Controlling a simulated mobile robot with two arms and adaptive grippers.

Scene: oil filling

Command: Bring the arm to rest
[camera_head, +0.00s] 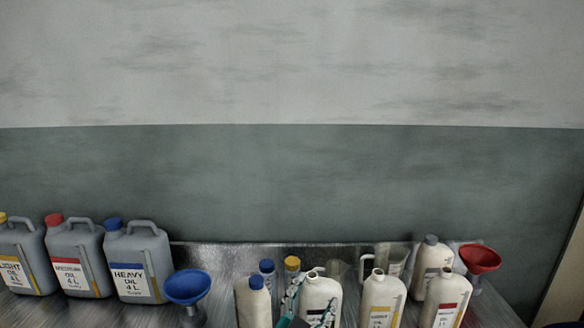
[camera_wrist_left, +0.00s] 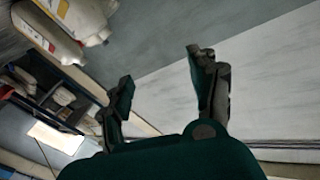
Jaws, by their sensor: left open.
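My left gripper (camera_head: 298,308) shows at the bottom edge of the head view, in front of a white bottle (camera_head: 320,290); only a small dark and teal part of it is visible. In the left wrist view the gripper (camera_wrist_left: 158,76) is open, its two fingers well apart with nothing between them. Only wall shows behind the gap. The bottles at the upper left of that view are apart from the fingers. My right gripper is not in view.
Grey oil jugs (camera_head: 76,262) stand at the left on a metal bench. A blue funnel (camera_head: 187,287) stands beside them, and a red funnel (camera_head: 480,259) stands at the right. Several white bottles (camera_head: 383,297) crowd the bench's right half. A shelf (camera_wrist_left: 60,95) shows in the wrist view.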

